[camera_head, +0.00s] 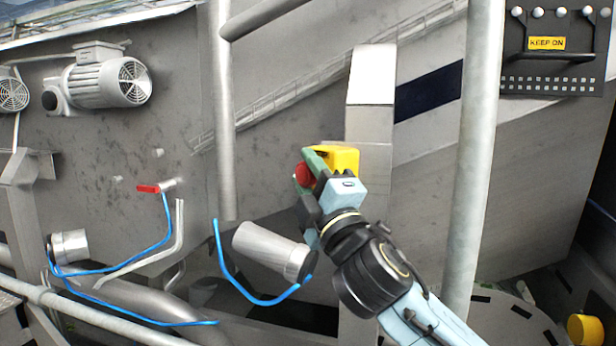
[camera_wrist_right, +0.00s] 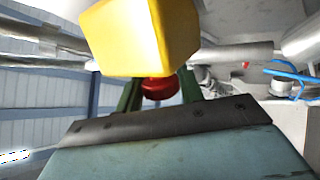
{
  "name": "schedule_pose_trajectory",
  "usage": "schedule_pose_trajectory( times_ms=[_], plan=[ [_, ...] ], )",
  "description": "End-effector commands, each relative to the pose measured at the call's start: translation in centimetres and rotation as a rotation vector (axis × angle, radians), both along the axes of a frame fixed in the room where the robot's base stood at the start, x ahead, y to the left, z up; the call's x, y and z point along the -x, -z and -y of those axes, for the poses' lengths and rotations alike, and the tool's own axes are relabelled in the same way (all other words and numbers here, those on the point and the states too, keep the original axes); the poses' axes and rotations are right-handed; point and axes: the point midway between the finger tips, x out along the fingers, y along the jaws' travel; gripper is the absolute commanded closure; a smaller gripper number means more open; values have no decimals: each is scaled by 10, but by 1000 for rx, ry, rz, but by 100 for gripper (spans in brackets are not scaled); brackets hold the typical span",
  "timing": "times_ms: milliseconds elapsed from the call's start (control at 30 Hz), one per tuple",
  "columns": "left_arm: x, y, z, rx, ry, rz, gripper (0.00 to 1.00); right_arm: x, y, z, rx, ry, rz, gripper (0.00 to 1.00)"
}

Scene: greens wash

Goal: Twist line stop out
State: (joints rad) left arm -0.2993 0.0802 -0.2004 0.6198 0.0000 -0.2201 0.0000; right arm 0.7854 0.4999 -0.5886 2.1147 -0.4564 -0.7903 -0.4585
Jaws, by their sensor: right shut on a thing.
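The line stop is a red round button (camera_head: 303,174) on a yellow box (camera_head: 340,158), which is fixed to a grey upright post (camera_head: 371,110) in the head view. My right gripper (camera_head: 308,170) reaches up from the lower right and is shut on the red button. In the right wrist view the red button (camera_wrist_right: 159,88) sits between the two green fingers, just under the yellow box (camera_wrist_right: 140,36). The fingers partly hide the button in the head view. My left gripper is not in view.
Pale vertical pipes (camera_head: 474,150) stand right of my arm and left of the post. A metal cylinder (camera_head: 270,250) with a blue hose (camera_head: 243,288) is below left. A red-handled valve (camera_head: 149,188) and a motor (camera_head: 105,82) are farther left. A panel (camera_head: 556,50) reads "KEEP ON".

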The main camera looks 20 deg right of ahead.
Motion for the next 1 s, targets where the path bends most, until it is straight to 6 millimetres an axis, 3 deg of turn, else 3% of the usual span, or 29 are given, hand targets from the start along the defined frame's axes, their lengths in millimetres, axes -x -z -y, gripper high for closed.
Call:
schedule_pose_trajectory(
  times_ms=[67,100,233,533,667,1000],
  plan=[
    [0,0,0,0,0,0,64,0,-3,3,-3,6,6,85],
    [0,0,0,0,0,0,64,0,-4,3,-3,6,6,59],
    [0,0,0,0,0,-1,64,0,-3,2,-2,4,4,43],
    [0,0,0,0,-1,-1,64,2,0,1,-1,1,3,43],
    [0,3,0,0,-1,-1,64,11,6,2,-1,0,2,43],
    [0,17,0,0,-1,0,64,78,44,13,-1,0,0,43]
  ],
)
